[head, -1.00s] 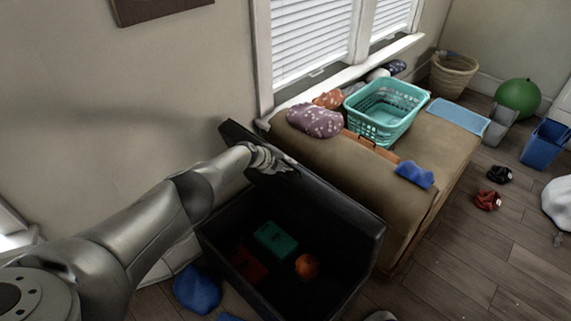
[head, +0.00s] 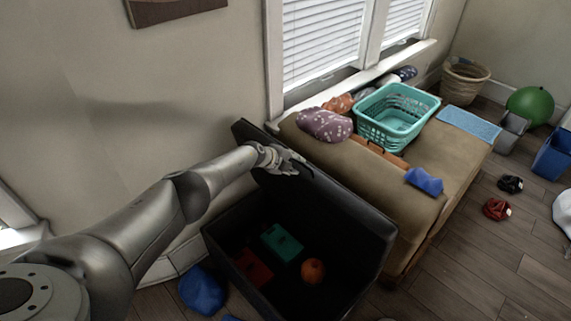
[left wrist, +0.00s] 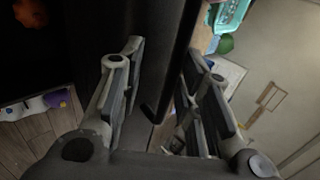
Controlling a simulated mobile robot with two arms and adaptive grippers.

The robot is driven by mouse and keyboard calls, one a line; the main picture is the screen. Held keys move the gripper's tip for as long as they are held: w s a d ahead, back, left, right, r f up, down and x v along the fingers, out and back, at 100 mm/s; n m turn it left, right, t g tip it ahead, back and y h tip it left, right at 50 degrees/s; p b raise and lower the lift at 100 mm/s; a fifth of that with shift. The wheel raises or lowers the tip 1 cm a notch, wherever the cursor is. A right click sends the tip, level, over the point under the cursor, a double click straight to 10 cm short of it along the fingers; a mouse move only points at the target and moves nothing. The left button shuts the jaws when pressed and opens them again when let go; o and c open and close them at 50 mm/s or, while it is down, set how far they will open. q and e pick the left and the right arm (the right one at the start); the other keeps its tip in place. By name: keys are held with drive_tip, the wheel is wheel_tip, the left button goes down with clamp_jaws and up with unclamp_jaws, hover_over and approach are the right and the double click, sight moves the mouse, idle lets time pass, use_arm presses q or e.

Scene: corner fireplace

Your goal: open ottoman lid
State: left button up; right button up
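The black ottoman (head: 222,250) stands open, with its lid (head: 340,205) raised upright at the back, against or close to the brown couch. Inside it lie a green box (head: 281,243), a red box (head: 254,268) and an orange ball (head: 313,270). My left gripper (head: 290,165) is at the top edge of the lid. In the left wrist view its fingers (left wrist: 165,95) are spread, with the dark lid edge (left wrist: 172,70) between them; a gap shows beside the edge, and I cannot tell whether either finger touches it. My right gripper is not in view.
The brown couch (head: 440,190) behind the lid carries a teal basket (head: 395,125), pillows and a blue cloth (head: 424,181). A blue item (head: 202,290) lies on the floor left of the ottoman. Red (head: 497,209) and black (head: 510,184) items lie on the floor at right.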

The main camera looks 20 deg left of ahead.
use_arm(q)
drive_tip(key=shift+s+a+r, duration=0.2)
drive_tip(key=shift+s+r, duration=0.1)
drive_tip(key=s+r, duration=0.3)
drive_tip(key=s, duration=0.1)
drive_tip(key=shift+s+a+r, duration=0.3)
drive_tip(key=shift+s+a, duration=0.1)
drive_tip(key=shift+a, duration=0.05)
